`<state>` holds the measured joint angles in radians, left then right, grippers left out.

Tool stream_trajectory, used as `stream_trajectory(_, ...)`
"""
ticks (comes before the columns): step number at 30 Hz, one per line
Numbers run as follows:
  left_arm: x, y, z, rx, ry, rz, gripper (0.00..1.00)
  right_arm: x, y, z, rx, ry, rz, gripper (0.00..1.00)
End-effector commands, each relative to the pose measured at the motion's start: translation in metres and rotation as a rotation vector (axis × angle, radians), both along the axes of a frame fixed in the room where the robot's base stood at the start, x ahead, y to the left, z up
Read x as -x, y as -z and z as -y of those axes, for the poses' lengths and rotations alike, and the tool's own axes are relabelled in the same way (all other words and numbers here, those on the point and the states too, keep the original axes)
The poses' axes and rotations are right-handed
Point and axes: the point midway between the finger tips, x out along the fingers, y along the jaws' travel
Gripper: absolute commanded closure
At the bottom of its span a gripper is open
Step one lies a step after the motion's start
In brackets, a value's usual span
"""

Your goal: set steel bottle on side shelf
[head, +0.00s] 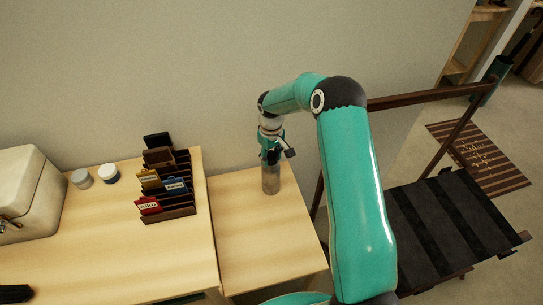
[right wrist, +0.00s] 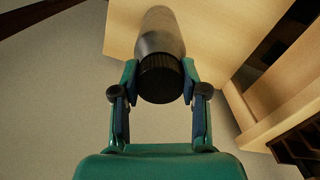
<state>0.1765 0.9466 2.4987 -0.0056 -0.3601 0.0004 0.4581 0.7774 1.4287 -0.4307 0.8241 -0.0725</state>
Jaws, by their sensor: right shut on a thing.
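The steel bottle (head: 271,182) is upright, a grey cylinder over the back part of the side shelf (head: 262,240). My right gripper (head: 271,157) is shut on its upper end. I cannot tell whether its base touches the shelf or hangs just above it. In the right wrist view, the bottle (right wrist: 163,35) has a black ribbed cap between the two fingers of my right gripper (right wrist: 160,78), with the pale wooden shelf (right wrist: 215,30) beyond it. My left gripper is not in view.
The card rack (head: 166,190) stands on the larger table (head: 100,240), left of the shelf. Two small jars (head: 95,177) and a cream box (head: 30,195) are further left. The front of the shelf is clear. A dark slatted rack (head: 455,225) stands to the right.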

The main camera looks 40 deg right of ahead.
Motion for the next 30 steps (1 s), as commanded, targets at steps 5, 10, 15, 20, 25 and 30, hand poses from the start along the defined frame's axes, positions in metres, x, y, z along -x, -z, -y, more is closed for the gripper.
stream_trajectory(5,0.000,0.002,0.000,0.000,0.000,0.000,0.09,0.000,0.002,0.000,0.001,0.000,0.001,1.00)
stream_trajectory(10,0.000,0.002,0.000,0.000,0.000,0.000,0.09,0.000,0.001,0.000,0.000,0.000,0.000,0.33)
stream_trajectory(15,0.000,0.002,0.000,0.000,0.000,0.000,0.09,0.000,0.001,0.000,0.000,0.000,0.000,0.32)
stream_trajectory(20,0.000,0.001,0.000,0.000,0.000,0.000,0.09,0.000,0.000,0.000,0.000,0.001,0.001,0.32)
stream_trajectory(25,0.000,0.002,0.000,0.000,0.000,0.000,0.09,-0.001,-0.010,0.001,0.001,0.001,0.004,0.32)
stream_trajectory(30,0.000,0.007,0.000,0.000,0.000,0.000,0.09,-0.001,-0.038,0.001,0.004,0.002,0.006,0.32)
